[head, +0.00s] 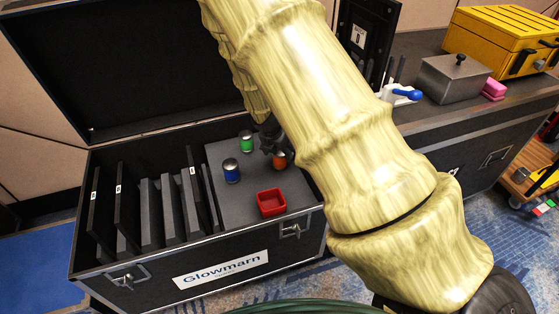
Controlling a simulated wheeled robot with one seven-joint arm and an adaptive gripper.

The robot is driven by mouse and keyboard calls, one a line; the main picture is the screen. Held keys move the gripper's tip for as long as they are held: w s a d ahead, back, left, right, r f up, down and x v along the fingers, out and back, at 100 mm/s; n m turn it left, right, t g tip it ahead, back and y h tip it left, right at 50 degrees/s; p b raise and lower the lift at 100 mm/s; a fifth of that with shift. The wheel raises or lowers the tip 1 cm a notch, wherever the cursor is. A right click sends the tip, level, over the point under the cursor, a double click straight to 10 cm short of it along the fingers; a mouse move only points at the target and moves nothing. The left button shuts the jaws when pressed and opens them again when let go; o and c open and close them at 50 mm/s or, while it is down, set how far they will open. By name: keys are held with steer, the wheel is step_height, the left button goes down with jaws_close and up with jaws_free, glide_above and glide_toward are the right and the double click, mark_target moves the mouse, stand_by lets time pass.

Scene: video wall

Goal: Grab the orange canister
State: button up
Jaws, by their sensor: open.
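The orange canister (281,160) stands on the dark grey surface inside the open black case, right of the other canisters. It has a dark lid and is partly covered by my gripper and arm. My gripper (270,147) is small and dark in this view, just above and left of the orange canister. Its fingers are open; I cannot tell whether they are around the canister or touching it.
A blue canister (231,171) and a green canister (246,141) stand to the left, close to my gripper. A red square tray (271,203) lies in front. Upright dark panels (172,211) fill the case's left part. The raised lid (110,65) stands behind.

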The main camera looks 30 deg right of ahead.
steer(key=x, duration=0.1)
steer(key=b+x, duration=0.1)
steer(key=x, duration=0.1)
steer(key=b+x, duration=0.1)
steer(key=shift+w+a+f, duration=0.2)
steer(key=shift+a+f, duration=0.05)
steer(key=shift+a, duration=0.05)
steer(key=shift+w+d+f, duration=0.1)
steer(key=shift+d+f, duration=0.1)
steer(key=shift+f, duration=0.2)
steer(key=shift+r, duration=0.1)
steer(key=c, duration=1.2)
